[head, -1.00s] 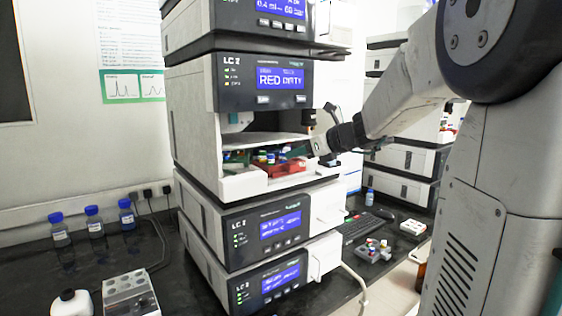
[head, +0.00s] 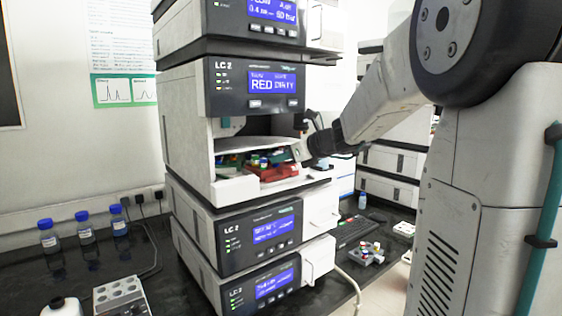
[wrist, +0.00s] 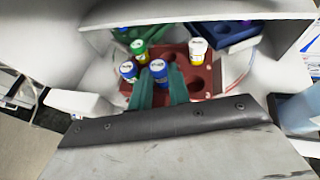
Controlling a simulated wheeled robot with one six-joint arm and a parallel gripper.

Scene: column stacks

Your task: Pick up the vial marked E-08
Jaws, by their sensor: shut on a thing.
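I cannot read the marks on the caps, so I cannot tell which vial is E-08. I cannot tell whether the held vial is still seated in its hole. In the head view, my gripper (head: 301,151) reaches into the open bay from the right, by the red rack (head: 274,174).
A green rack (wrist: 124,34) and a blue rack (wrist: 228,36) sit behind the red one. The bay's shelf (head: 255,142) lies close overhead. The LC 2 display module (head: 262,86) is above the bay. Capped bottles (head: 85,234) stand on the bench at left.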

